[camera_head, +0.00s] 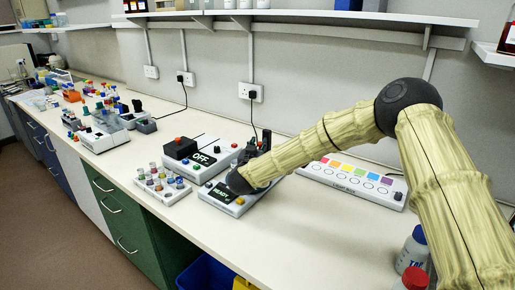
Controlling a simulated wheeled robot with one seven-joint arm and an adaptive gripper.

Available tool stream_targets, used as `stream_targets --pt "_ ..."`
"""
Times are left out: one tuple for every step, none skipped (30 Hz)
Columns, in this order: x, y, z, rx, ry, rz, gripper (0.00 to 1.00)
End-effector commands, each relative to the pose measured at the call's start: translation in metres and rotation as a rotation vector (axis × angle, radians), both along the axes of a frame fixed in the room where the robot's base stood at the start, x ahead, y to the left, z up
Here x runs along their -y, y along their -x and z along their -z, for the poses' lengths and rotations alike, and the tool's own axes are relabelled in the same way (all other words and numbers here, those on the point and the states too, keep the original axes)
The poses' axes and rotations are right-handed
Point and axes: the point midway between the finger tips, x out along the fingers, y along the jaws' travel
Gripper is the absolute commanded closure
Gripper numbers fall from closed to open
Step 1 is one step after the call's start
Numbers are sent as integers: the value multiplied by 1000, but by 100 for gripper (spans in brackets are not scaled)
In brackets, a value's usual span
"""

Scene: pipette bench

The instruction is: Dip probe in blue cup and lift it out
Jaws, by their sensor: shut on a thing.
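My gripper (254,158) is the dark part at the end of my arm, beyond the black wrist. It is over the back right of the grey READY unit (224,196). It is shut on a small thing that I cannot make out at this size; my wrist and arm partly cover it. No probe can be told apart. A white rack (150,192) with several small cups stands left of the READY unit, apart from my gripper.
A unit with an OFF display (205,160) and a black block (180,148) stand behind the rack. A strip of coloured squares (352,182) lies at the right by the wall. Bottles (413,248) stand at the front right. The front middle of the bench is clear.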

Motion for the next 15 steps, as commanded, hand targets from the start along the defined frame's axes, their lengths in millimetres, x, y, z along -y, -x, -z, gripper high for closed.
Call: stream_targets --pt "3 -1 -12 4 3 4 100" --pt "3 -2 -17 5 3 4 100" --pt "3 -2 -23 4 3 5 100" --pt "3 -2 -27 5 3 5 100" --pt "3 -2 -32 6 4 6 100" --pt "4 -2 -37 6 4 7 100" --pt "4 -2 -39 5 3 7 100" --pt "4 -2 -42 4 3 7 100" --pt "4 -2 -46 5 3 7 100" --pt "4 -2 -48 5 3 7 100" --pt "4 -2 -49 4 3 7 100" --pt "4 -2 -50 4 3 7 100" --pt "4 -2 -51 4 3 7 100" --pt "4 -2 -51 3 3 8 100" --pt "5 -2 -51 5 2 8 100"
